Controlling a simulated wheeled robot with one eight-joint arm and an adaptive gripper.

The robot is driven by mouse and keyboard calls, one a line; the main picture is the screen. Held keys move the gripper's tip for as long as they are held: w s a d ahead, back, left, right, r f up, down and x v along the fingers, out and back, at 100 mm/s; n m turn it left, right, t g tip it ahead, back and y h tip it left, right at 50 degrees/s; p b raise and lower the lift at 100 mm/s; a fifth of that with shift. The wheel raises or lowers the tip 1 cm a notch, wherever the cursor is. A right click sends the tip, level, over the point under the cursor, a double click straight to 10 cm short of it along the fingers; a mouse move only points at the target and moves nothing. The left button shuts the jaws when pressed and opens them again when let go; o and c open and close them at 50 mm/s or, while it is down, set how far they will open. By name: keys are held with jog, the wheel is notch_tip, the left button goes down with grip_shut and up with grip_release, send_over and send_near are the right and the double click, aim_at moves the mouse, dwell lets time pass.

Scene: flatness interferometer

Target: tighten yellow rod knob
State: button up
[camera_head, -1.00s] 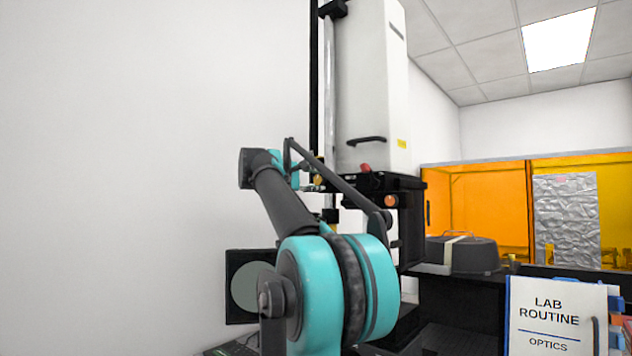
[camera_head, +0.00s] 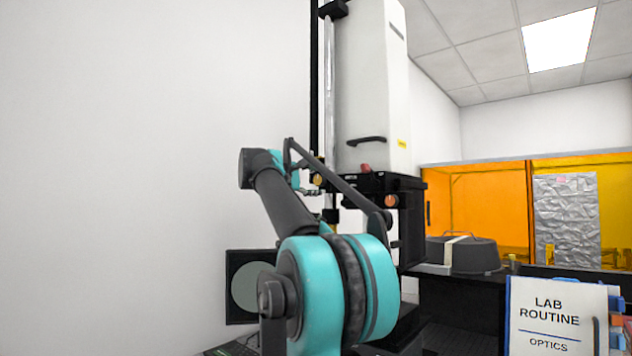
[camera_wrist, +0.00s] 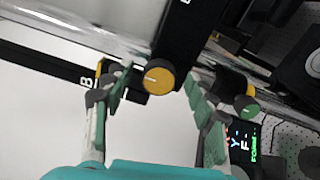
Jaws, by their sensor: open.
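The yellow rod knob (camera_wrist: 158,77) is a round yellow disc with a small pale mark on its face, on a black block on the shiny metal rod (camera_wrist: 90,35). My gripper (camera_wrist: 157,84) is open, with one finger on each side of the knob and a visible gap on both sides. In the head view, a small yellow spot (camera_head: 318,179) beside the column looks like the knob. My gripper is small there and partly hidden by my arm.
A green knob (camera_wrist: 245,107) sits right of the right finger. The tall white instrument housing (camera_head: 370,90) stands behind my arm, with an orange knob (camera_head: 390,201) below it. A monitor (camera_head: 240,287) stands lower left. The white wall at left is bare.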

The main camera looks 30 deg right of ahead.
jog(key=shift+a, duration=0.1)
jog(key=v, duration=1.1)
jog(key=shift+s+a, duration=0.15)
jog(key=shift+a, duration=0.25)
jog(key=s+a+f+m+g+y, duration=0.1)
jog(key=s+f+y, duration=0.15)
jog(key=f, duration=1.15)
jog(key=s+a+f+m+g+y, duration=0.1)
jog(key=f+y, duration=0.2)
jog(key=f, duration=1)
jog(key=s+f+m+y, duration=0.1)
jog(key=f+y, duration=0.2)
jog(key=f, duration=1.1)
jog(key=s+a+f+m+y, duration=0.1)
jog(key=s+a+f, duration=0.3)
jog(key=f, duration=0.6)
jog(key=s+a+f+m+y, duration=0.1)
jog(key=s+a+f+y, duration=0.3)
jog(key=s+f, duration=0.4)
jog(key=s+a+f+m+y, duration=0.1)
jog(key=s+a+f+y, duration=0.2)
jog(key=f, duration=0.9)
jog(key=s+a, duration=0.2)
jog(key=s, duration=0.2)
jog(key=shift+a+f+g, duration=0.2)
jog(key=shift+f+g, duration=0.2)
